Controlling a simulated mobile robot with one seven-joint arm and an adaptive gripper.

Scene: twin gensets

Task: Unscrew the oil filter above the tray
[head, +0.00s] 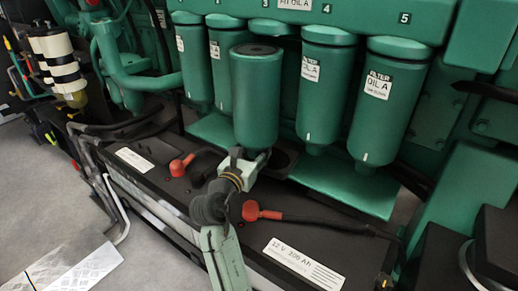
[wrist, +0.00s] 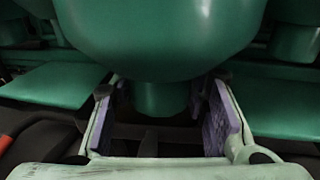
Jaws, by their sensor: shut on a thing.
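The green oil filter (head: 256,95) is off the row, below the number 3 mark and nearer to me than its neighbours. Its dark top face shows, clear of the green housing (head: 400,18). It is roughly upright. My gripper (head: 243,165) is shut on its narrow lower end from below. In the wrist view the filter's rounded underside (wrist: 160,40) fills the top, and its lower stub sits between the purple pads of my gripper (wrist: 165,110). The green tray (head: 335,185) lies below the row; the held filter and my gripper hide part of it.
Several other green filters hang close on both sides, such as filter 4 (head: 325,85) and filter 5 (head: 385,105). A black battery (head: 170,165) with red terminal caps and a cable lies below in front. Open grey floor (head: 130,265) is at lower left.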

